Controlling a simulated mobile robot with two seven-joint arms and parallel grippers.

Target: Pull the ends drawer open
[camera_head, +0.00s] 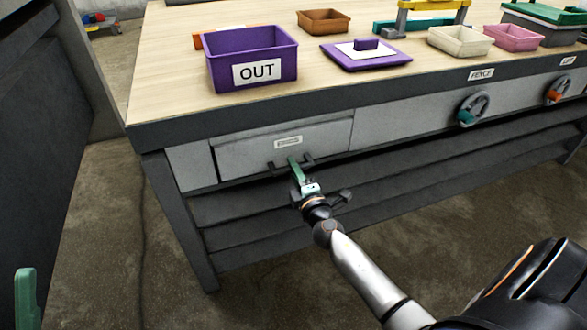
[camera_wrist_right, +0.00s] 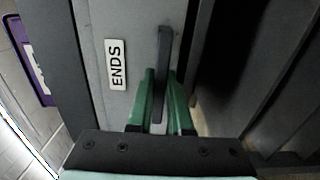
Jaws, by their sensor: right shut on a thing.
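The ends drawer (camera_head: 250,156) is a grey front at the left of the bench, with a small label too blurred to read in the head view. In the right wrist view the drawer front (camera_wrist_right: 120,25) carries a label (camera_wrist_right: 117,65) reading ENDS. A dark gap shows at its left edge, and the front seems to stand slightly proud. My right gripper (camera_head: 293,164) is shut on the dark bar handle (camera_head: 308,161). In the right wrist view its green fingers (camera_wrist_right: 162,82) lie either side of the handle (camera_wrist_right: 164,42). One green finger of my left gripper (camera_head: 25,298) shows at lower left.
The bench top (camera_head: 170,75) holds a purple OUT bin (camera_head: 225,73), a purple lidded tray (camera_head: 395,58) and several small bins. Two round knobs (camera_head: 472,109) (camera_head: 557,90) sit on the front to the right. Dark slats (camera_head: 250,232) run below the drawer. Bare floor lies in front.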

